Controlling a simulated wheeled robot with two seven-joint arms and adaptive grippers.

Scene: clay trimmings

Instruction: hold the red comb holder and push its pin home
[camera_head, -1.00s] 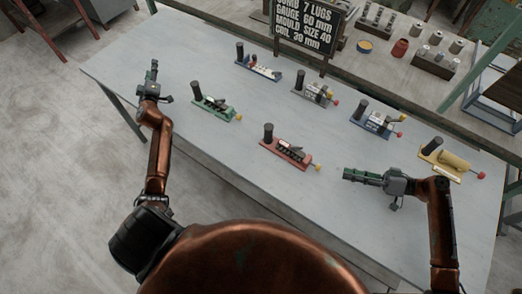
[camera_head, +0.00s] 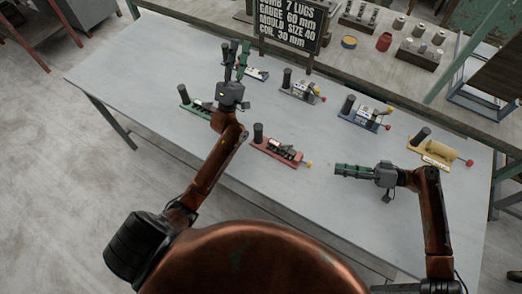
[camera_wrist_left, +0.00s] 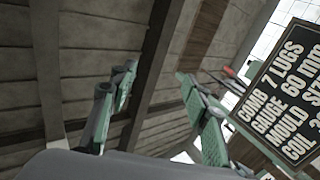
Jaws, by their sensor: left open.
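The red comb holder (camera_head: 272,150) lies on the table in the head view, with an upright black handle at its left end and a yellow pin knob (camera_head: 308,163) sticking out at its right end. My left gripper (camera_head: 237,46) is up and left of it, open and empty, its fingers pointing away toward the sign. The left wrist view shows its two green fingers (camera_wrist_left: 152,82) spread with nothing between them. My right gripper (camera_head: 337,169) is right of the red holder, pointing left, apart from it. Its fingers are seen edge-on.
A green holder (camera_head: 194,106) is partly hidden behind my left arm. A black sign (camera_head: 291,22) stands at the back edge. The table's front left is clear.

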